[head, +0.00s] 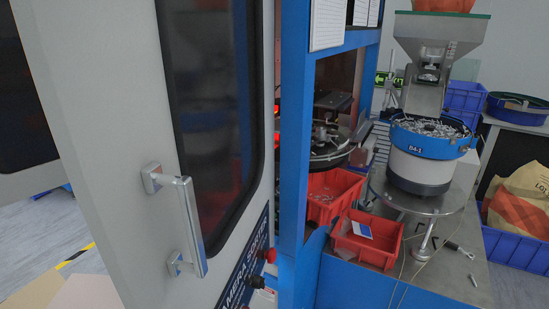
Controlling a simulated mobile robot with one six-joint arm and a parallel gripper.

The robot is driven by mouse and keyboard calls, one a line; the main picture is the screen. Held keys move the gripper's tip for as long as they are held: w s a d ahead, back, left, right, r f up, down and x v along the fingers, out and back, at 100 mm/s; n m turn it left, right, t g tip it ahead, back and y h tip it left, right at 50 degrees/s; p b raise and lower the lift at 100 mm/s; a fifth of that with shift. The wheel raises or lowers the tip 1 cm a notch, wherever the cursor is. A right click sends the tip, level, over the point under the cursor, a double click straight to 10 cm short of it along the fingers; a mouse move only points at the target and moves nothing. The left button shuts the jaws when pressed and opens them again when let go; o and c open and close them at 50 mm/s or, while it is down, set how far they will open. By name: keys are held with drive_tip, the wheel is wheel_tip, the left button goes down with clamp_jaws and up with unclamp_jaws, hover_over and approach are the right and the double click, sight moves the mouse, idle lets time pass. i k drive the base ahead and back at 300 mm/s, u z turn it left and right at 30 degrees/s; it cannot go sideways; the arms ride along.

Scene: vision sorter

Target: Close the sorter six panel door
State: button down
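The sorter door (120,130) is a light grey panel with a tall dark window (215,110), filling the left half of the head view. The sorter's inside, with a round dark disc (325,150), shows to the right of the blue post. My gripper is not in view.
Red bins (366,240) sit beside the sorter on a grey bench. A blue-rimmed bowl feeder (428,155) full of small parts stands under a metal hopper (435,50). Another dark-windowed panel (22,110) is at far left.

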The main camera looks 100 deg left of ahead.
sight(160, 114)
drive_tip(key=u, duration=0.25)
drive_tip(key=i, duration=0.4)
drive_tip(key=u, duration=0.4)
drive_tip(key=k, duration=0.2)
drive_tip(key=u, duration=2.7)
drive_tip(key=k, duration=0.2)
drive_tip(key=u, duration=0.7)
